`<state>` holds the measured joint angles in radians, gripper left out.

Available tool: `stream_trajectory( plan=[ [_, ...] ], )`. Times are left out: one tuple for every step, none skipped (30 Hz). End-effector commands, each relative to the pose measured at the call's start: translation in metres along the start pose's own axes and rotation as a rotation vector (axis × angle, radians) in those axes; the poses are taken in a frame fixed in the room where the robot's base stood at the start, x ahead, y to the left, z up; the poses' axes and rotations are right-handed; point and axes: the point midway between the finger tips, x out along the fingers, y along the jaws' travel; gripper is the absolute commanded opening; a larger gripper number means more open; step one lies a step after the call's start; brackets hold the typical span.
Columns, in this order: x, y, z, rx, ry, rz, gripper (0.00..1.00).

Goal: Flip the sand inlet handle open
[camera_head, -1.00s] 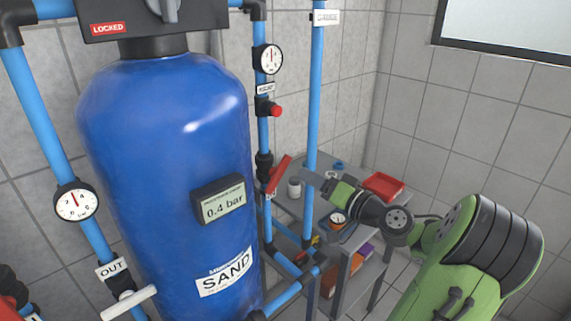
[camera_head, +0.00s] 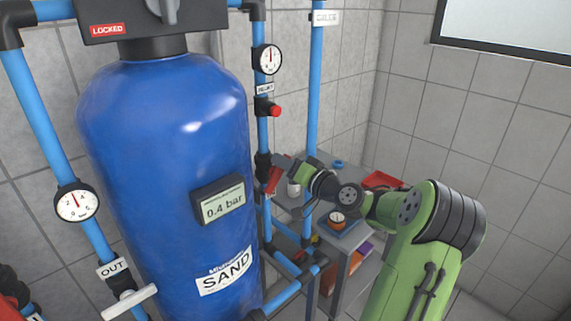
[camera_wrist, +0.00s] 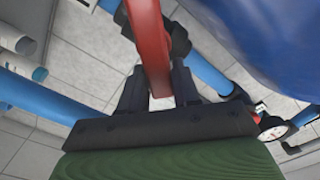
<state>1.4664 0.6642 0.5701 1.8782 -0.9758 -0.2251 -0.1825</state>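The red sand inlet handle (camera_head: 272,181) sits on the blue pipe just right of the sand tank, tilted with its upper end to the right. My gripper (camera_head: 283,166) is at its upper part and partly hides it. In the wrist view, the red handle (camera_wrist: 152,50) runs down between the two dark fingers of my gripper (camera_wrist: 159,82). A small pale gap shows near the finger bases. I cannot tell whether both fingers press on the handle.
The blue sand tank (camera_head: 165,130) stands close on the left. A red knob (camera_head: 275,111) and a gauge (camera_head: 267,59) are above on the same pipe. A second blue pipe (camera_head: 314,90) rises behind my gripper. A table with a red tray (camera_head: 381,180) is behind my arm.

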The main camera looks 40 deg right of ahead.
Motion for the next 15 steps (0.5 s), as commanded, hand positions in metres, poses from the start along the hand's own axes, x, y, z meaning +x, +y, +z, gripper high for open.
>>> stream_trajectory(
  plan=[
    [-0.0002, 0.0002, 0.0001, 0.0, 0.0, 0.001, 0.09],
    [-0.0002, 0.0002, 0.0001, 0.0, 0.0, 0.001, 0.05],
    [-0.0002, 0.0002, 0.0001, 0.0, -0.001, 0.001, 0.01],
    [-0.0002, 0.0002, 0.0002, 0.0, -0.001, 0.001, 0.01],
    [-0.0002, 0.0003, 0.0002, -0.001, -0.001, 0.001, 0.01],
    [-0.0002, 0.0003, 0.0004, -0.004, -0.001, 0.001, 0.01],
    [-0.0002, 0.0003, 0.0005, -0.006, -0.001, 0.001, 0.01],
    [-0.0002, 0.0003, 0.0007, -0.011, -0.001, 0.001, 0.01],
    [-0.0002, 0.0002, 0.001, -0.018, -0.001, 0.001, 0.01],
    [-0.0002, 0.0, 0.0012, -0.026, -0.001, 0.0, 0.01],
    [-0.0002, -0.0002, 0.0015, -0.036, -0.001, 0.0, 0.01],
    [-0.0002, -0.0003, 0.0018, -0.052, -0.001, 0.0, 0.01],
    [-0.0003, -0.0003, 0.0021, -0.065, -0.001, 0.001, 0.01],
    [-0.0003, -0.0003, 0.0024, -0.08, 0.0, 0.001, 0.01],
    [-0.0003, -0.0009, 0.0027, -0.103, 0.0, 0.001, 0.01]
  ],
)
